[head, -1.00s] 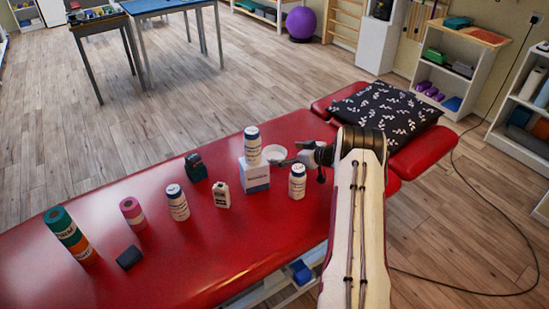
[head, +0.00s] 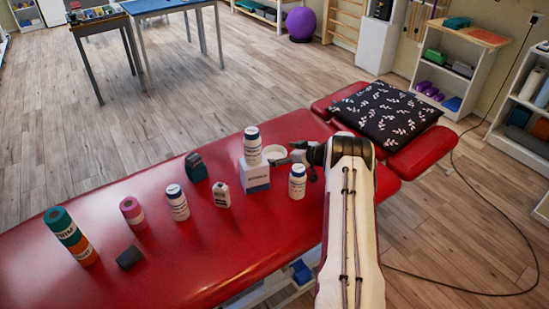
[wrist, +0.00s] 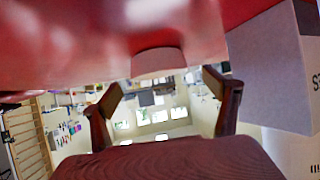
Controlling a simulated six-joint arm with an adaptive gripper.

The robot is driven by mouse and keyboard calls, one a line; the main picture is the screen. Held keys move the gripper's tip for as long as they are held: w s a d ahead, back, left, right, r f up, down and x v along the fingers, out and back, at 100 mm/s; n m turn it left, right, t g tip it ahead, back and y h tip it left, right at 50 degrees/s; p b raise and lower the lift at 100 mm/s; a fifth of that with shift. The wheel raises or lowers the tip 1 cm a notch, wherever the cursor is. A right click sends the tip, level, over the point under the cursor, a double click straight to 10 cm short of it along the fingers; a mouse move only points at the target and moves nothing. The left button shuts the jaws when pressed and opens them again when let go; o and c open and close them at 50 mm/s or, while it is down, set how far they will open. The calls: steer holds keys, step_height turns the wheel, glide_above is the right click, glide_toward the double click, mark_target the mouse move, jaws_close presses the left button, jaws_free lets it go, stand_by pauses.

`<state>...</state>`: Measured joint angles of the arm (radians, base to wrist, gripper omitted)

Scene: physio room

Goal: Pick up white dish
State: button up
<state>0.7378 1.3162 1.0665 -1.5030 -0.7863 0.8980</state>
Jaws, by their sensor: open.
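The white dish (head: 274,152) sits on the red treatment table behind the white box, partly hidden by the box and my gripper. In the wrist view, which looks upside down, the dish (wrist: 158,62) shows as a pale low rim against the red surface. My gripper (head: 285,158) is just to the right of the dish in the head view. In the wrist view its two fingers (wrist: 165,98) are spread apart with nothing between them, and the dish lies ahead, roughly in line with the gap.
A white box (head: 256,176) with a bottle (head: 252,146) on top stands close beside the dish; the box (wrist: 270,70) fills the wrist view's right side. Another bottle (head: 297,182) stands in front of my gripper. A patterned pillow (head: 386,113) lies behind on the red table (head: 150,272).

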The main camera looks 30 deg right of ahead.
mark_target(275, 156)
steer(key=shift+x, duration=1.25)
steer(key=c, duration=1.2)
